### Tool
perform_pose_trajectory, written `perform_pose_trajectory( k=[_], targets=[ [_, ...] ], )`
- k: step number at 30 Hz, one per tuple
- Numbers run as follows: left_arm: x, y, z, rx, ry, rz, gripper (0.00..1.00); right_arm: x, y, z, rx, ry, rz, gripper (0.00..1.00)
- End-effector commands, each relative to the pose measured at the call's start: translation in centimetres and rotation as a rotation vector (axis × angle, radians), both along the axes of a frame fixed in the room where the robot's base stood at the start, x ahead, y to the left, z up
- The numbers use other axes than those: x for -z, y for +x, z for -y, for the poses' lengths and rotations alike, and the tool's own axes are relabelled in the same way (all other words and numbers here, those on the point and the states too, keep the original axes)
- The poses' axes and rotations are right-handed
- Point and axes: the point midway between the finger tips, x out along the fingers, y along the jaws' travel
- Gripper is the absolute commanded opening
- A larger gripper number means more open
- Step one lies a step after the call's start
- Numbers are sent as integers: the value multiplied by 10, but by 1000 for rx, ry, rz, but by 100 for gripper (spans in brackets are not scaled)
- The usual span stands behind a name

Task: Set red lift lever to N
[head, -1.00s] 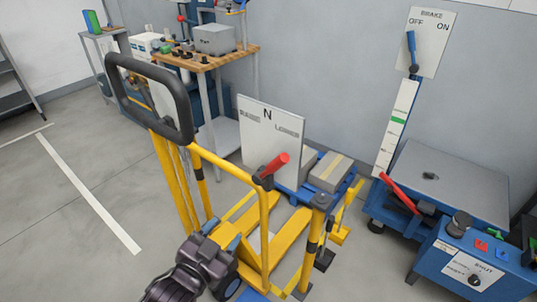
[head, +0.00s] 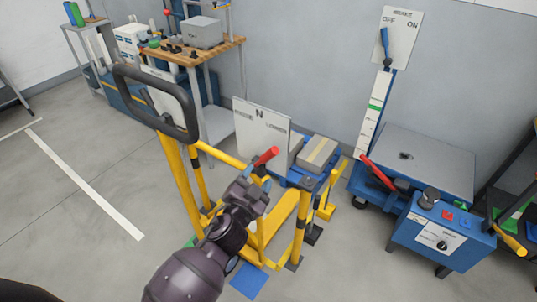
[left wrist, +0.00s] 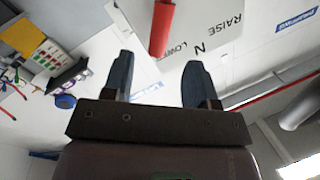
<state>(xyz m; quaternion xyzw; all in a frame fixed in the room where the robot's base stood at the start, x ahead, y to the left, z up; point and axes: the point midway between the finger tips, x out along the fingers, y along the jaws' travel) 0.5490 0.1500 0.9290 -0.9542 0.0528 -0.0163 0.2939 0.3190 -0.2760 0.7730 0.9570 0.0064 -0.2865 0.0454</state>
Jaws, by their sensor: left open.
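The red lift lever (head: 265,157) sits on the yellow pallet truck frame (head: 298,225), its red grip tilted up to the right. Behind it stands a white plate (head: 262,133) with an N at the top middle and a word on each side. My left gripper (head: 262,182) is just below the red grip in the head view. In the left wrist view the open blue-grey fingers (left wrist: 157,80) have nothing between them. The red grip (left wrist: 162,28) shows beyond the fingertips there, apart from them. My right gripper is in neither view.
A black loop handle (head: 160,100) rises left of the lever. A blue lift table (head: 425,160) with another red lever (head: 378,172) stands to the right. The floor at left is clear.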

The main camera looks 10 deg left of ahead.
Motion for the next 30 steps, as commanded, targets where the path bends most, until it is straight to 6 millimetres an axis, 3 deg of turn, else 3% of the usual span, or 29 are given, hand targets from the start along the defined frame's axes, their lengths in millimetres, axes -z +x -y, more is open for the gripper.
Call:
perform_pose_trajectory(
  k=[15, 21, 30],
  targets=[
    [0, 77, 8, -1, 2, 1, 53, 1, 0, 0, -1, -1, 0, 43],
    [-1, 90, 10, 0, 0, 0, 53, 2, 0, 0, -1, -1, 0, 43],
    [-1, 92, 10, -1, 0, -1, 53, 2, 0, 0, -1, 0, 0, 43]
  ],
)
